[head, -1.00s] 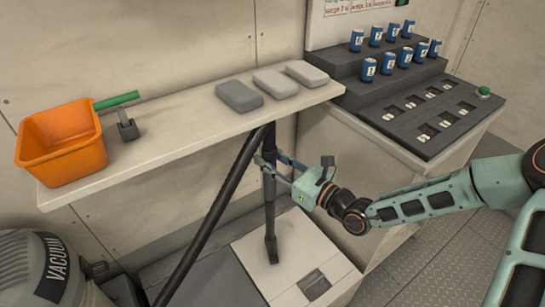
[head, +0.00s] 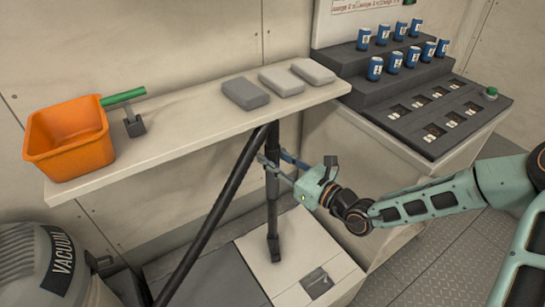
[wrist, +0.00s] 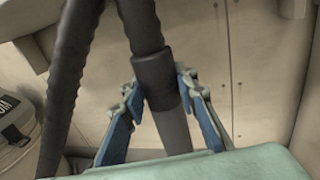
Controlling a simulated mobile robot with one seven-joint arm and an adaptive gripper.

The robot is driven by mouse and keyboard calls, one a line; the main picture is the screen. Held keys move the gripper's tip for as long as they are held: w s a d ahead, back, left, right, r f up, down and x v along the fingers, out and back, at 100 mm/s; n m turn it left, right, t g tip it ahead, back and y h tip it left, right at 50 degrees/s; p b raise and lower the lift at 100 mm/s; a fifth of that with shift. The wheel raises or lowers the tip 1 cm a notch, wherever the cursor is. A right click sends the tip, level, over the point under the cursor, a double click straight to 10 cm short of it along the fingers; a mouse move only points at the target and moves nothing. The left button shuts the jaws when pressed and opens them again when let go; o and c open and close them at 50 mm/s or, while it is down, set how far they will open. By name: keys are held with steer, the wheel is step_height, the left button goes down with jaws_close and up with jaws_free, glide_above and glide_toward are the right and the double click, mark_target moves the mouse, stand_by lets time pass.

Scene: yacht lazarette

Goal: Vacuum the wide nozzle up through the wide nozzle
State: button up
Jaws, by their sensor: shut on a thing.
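The vacuum wand (head: 272,195) is a dark upright tube with a small nozzle (head: 274,250) at its lower end, just above or on a white surface; I cannot tell whether it touches. My gripper (head: 272,162) is shut around the wand's upper part. In the wrist view, my blue-padded fingers (wrist: 158,108) stand either side of the wand's dark collar (wrist: 154,72). A black hose (head: 215,205) bends from the wand's top down toward the grey vacuum (head: 30,262) at lower left. No separate loose wide nozzle can be made out.
A shelf (head: 190,130) above the wand holds an orange bin (head: 70,145), a green-handled tool (head: 124,96) and grey blocks (head: 281,80). A stepped console (head: 385,75) with blue cans stands at right. A dark square (head: 316,282) lies on the white surface (head: 290,255).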

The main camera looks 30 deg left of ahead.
mark_target(272, 146)
steer(key=shift+r, duration=0.25)
steer(key=shift+r+p, duration=2.15)
steer(key=shift+p, duration=0.2)
steer(key=s+a+p+v, duration=0.1)
steer(key=s+p+v, duration=0.2)
steer(key=v, duration=1)
steer(key=shift+d+p, duration=0.35)
